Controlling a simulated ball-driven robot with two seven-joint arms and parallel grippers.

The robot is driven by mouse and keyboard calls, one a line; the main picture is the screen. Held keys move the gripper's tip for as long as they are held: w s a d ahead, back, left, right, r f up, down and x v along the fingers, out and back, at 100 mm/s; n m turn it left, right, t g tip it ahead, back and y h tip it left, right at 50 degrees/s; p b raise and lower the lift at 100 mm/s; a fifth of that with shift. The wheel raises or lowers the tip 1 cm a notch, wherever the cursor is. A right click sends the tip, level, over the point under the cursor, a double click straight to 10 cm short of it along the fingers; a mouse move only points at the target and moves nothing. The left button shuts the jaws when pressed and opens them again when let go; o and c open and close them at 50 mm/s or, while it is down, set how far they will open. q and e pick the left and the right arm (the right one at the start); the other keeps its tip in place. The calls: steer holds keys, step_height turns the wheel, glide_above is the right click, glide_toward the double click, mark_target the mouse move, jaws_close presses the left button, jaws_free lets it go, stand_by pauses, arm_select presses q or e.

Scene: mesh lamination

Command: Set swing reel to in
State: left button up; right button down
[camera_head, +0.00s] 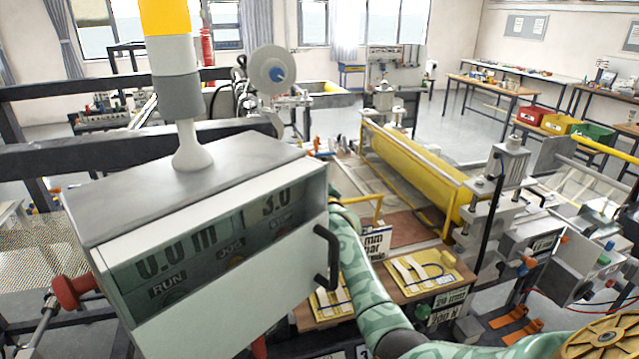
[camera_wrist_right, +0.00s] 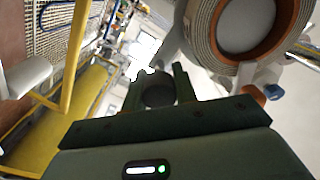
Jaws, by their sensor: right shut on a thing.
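A reel (camera_wrist_right: 203,38) wound with grey mesh on an orange core fills the upper right of the right wrist view. I take it for the swing reel. A grey arm or bracket shows at its left side. My right gripper (camera_wrist_right: 160,88) is below and left of the reel, its fingers shut on a dark round knob (camera_wrist_right: 158,97). How the knob joins the reel is not clear. In the head view, my green right arm runs up behind the control box, which hides that gripper. My left gripper is not in view.
The control box (camera_head: 190,190), with a display and a black handle, blocks the head view's left centre. A yellow roller (camera_head: 415,165) on a frame stands right of it; yellow trays (camera_head: 420,270) lie in front. Another white reel (camera_head: 262,70) stands farther back.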

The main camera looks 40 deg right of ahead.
steer(key=shift+a+f, duration=0.3)
steer(key=shift+f, duration=0.15)
steer(key=c, duration=1.1)
jaws_free()
steer(key=shift+w+a, duration=0.1)
steer(key=shift+a, duration=0.05)
steer(key=shift+r, duration=0.2)
steer(key=shift+s+f, duration=0.1)
steer(key=shift+s, duration=0.45)
steer(key=v, duration=0.6)
steer(key=shift+s+a, duration=0.15)
steer(key=shift+s, duration=0.05)
